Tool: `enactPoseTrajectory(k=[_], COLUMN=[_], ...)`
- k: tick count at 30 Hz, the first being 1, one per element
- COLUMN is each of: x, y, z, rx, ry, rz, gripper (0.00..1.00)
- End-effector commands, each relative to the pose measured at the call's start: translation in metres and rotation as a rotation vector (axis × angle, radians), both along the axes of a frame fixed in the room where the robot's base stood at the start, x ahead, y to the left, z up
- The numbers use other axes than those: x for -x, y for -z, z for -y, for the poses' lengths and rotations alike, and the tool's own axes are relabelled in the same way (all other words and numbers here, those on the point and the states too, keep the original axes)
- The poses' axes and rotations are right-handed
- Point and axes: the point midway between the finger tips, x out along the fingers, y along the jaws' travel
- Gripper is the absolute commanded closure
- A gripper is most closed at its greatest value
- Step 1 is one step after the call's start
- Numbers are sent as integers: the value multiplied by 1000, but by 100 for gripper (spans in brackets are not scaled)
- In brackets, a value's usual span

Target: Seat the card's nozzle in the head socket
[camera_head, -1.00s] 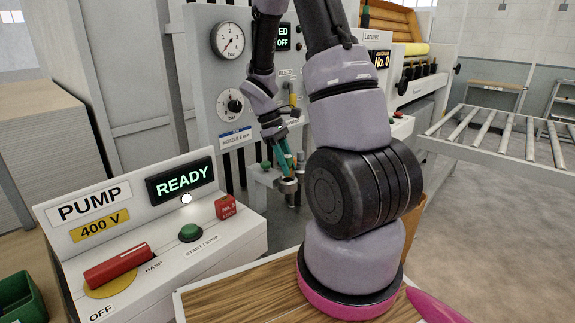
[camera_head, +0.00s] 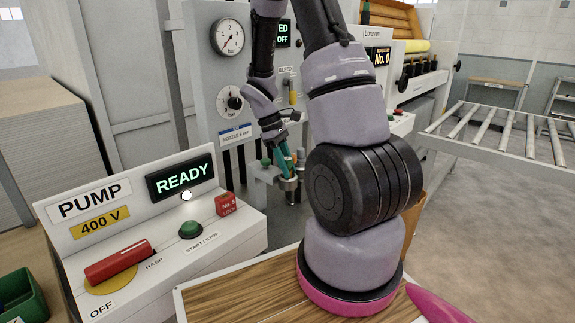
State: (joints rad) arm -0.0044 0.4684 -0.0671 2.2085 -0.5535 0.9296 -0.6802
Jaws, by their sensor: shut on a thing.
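The card (camera_head: 235,134) on the grey panel reads "NOZZLE 8 mm". My gripper (camera_head: 287,170), with teal fingers, points down and to the right at the head socket. It is shut on a nozzle, which is mostly hidden between the fingers. The head socket (camera_head: 288,184) is a small metal ring on a bracket low on the panel's front. The fingertips are right at its top. I cannot tell whether the nozzle is inside the socket or just above it.
The pump box (camera_head: 150,235) stands at front left, with a READY display (camera_head: 181,178), a red handle and a green button. Pegs stand beside the socket. Gauges (camera_head: 230,38) are on the panel above. A roller conveyor (camera_head: 500,130) is at right. A wooden top (camera_head: 240,300) lies in front.

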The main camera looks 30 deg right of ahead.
Motion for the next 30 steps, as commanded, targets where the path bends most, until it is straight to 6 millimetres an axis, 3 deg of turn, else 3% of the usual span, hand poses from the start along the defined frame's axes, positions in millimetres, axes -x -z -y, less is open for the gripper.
enactPoseTrajectory(k=[5, 6, 8, 9, 22, 30], x=[0, 0, 0, 0, -3, -19], y=[5, 5, 5, 5, -1, -46], z=[0, 0, 0, 0, 0, -12], rx=[1, 0, 0, 0, 2, 2], ry=[0, 0, 0, 0, -1, -2], rz=[-1, 0, 0, 0, 5, 9], gripper=[100, 59, 36, 32, 32, 32])
